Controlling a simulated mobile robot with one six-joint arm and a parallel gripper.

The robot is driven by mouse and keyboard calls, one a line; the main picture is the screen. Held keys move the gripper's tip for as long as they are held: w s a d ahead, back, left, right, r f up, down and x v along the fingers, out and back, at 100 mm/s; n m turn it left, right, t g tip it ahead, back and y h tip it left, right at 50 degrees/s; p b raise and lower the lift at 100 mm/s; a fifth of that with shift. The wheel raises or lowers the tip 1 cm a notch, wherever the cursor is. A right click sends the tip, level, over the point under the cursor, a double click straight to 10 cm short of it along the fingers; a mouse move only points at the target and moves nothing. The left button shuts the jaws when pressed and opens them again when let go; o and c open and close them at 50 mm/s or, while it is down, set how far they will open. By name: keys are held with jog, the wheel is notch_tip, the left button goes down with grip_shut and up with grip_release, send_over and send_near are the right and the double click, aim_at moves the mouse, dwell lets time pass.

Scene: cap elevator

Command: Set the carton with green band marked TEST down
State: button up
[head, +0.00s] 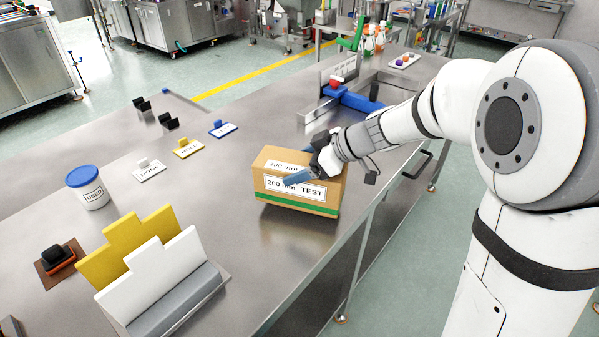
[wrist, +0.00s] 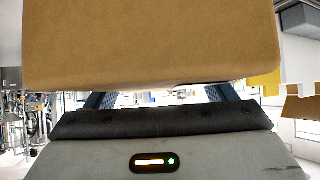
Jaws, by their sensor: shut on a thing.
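The brown carton (head: 270,185) has a green band near its bottom and labels reading "200 mm" and "TEST". It is upright at the right part of the steel table (head: 225,255), near the front edge. My gripper (head: 300,178) is shut on the carton from the right, with a blue finger across its label side. I cannot tell whether the carton's bottom touches the table. In the wrist view the carton (wrist: 150,45) fills the top, with the blue fingers (wrist: 160,98) running beneath it; their tips are hidden.
Yellow (head: 128,250) and white stepped boards (head: 160,280) stand at the front left, near a USED jar (head: 88,188). A blue part (head: 355,101) and a steel fixture lie beyond my gripper.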

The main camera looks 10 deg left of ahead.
aim_at(345, 171)
jog(key=shift+f, duration=1.4)
jog(key=shift+f, duration=0.2)
jog(key=o, duration=2)
jog(key=shift+c, duration=0.2)
jog(key=shift+r, duration=0.2)
jog(key=b+v, duration=0.1)
jog(key=v, duration=1.1)
jog(key=shift+b, duration=0.35)
jog(key=s+d+f+m+h, duration=0.4)
jog(key=s+d+m+h, duration=0.1)
jog(key=s+d+m, duration=0.2)
jog(key=s+d+f+m+t+h, duration=0.1)
jog(key=s+d+f+m+h, duration=0.2)
jog(key=s+d+m+h, duration=0.2)
jog(key=s+d+m, duration=0.2)
jog(key=s+m, duration=0.2)
jog(key=s, duration=0.2)
jog(key=shift+s+d+f, duration=0.3)
jog(key=shift+f, duration=0.05)
